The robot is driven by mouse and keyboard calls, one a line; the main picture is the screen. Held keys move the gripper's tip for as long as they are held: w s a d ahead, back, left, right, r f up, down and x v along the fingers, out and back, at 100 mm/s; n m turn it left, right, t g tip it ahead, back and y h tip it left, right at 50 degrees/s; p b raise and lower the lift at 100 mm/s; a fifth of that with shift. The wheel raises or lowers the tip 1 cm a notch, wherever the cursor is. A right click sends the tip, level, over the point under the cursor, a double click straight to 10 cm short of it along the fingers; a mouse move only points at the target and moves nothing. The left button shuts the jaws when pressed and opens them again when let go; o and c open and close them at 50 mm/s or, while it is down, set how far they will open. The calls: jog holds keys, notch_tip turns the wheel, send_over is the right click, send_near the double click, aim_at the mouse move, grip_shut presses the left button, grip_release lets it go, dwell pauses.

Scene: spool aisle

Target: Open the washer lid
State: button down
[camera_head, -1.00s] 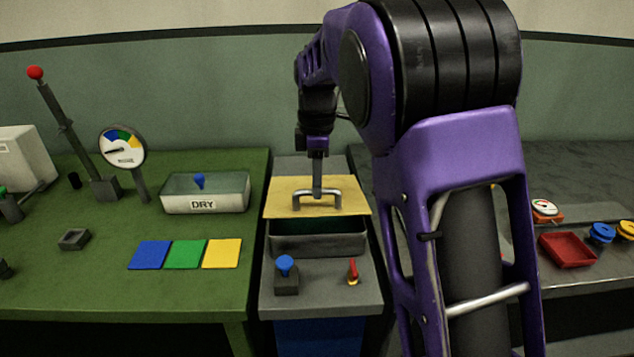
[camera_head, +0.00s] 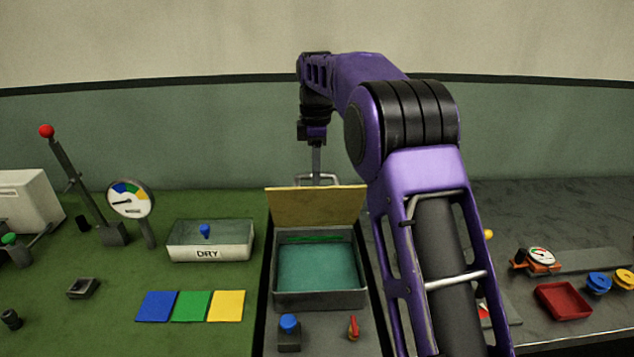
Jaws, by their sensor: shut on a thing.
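The washer (camera_head: 318,300) is a grey open-topped basin in the middle, with teal inside. Its yellow lid (camera_head: 316,206) stands tilted up at the back edge of the basin, so the inside shows. A metal handle (camera_head: 330,179) sticks out behind the lid's upper edge. My gripper (camera_head: 316,178) is shut on the handle, above and behind the lid; its fingertips are small and partly hidden by the lid.
A blue knob (camera_head: 289,323) and a red switch (camera_head: 353,327) sit in front of the basin. On the left stand a DRY box (camera_head: 209,241), a gauge (camera_head: 130,200) and a red-topped lever (camera_head: 80,180). A red tray (camera_head: 563,301) lies on the right bench.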

jog(key=shift+w+d, duration=0.1)
jog(key=shift+w, duration=1.7)
jog(key=c, duration=0.8)
grip_release()
jog(key=shift+w+f, duration=0.1)
jog(key=shift+w, duration=0.1)
jog(key=shift+r, duration=0.2)
jog(key=shift+s+r, duration=0.1)
jog(key=shift+s, duration=0.1)
